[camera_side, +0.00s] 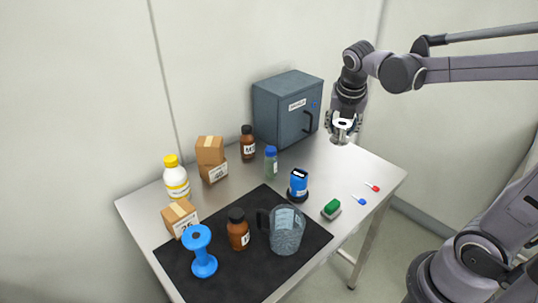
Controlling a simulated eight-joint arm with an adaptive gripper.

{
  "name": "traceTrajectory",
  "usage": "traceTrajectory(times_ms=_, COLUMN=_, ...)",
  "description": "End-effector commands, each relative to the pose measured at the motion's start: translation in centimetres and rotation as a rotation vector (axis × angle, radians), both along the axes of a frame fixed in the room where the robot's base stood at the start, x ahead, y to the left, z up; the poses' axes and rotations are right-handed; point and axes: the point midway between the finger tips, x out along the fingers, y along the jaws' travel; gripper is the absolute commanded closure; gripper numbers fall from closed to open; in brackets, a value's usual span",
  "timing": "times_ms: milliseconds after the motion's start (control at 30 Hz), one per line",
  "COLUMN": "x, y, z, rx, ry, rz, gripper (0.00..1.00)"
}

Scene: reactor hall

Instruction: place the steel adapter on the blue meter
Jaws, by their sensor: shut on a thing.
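My gripper (343,123) is at the upper right, high above the back right part of the table. It is shut on the steel adapter (341,137), a small silvery piece that shows below the fingers and is partly covered by them. The blue meter (298,185) stands upright on the table on a dark round base, near the black mat's back right edge. It has a pale display on its upper part. The adapter is apart from the meter, above it and to its right in the picture.
A grey cabinet (285,110) stands at the back. A clear jug (286,231), a brown bottle (238,230) and a blue spool (201,252) stand on the black mat (240,285). A green-topped block (331,209) sits right of the meter. The table's right end (375,165) is mostly clear.

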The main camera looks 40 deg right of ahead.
Motion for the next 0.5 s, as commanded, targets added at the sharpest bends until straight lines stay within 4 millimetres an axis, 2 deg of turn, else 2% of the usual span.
traceTrajectory(times_ms=300, x=3.8, y=5.2, z=-3.8, rx=0.0, ry=0.0, rz=0.004, gripper=0.94)
traceTrajectory(times_ms=500, x=5.6, y=7.5, z=-5.6, rx=0.0, ry=0.0, rz=0.0, gripper=0.94)
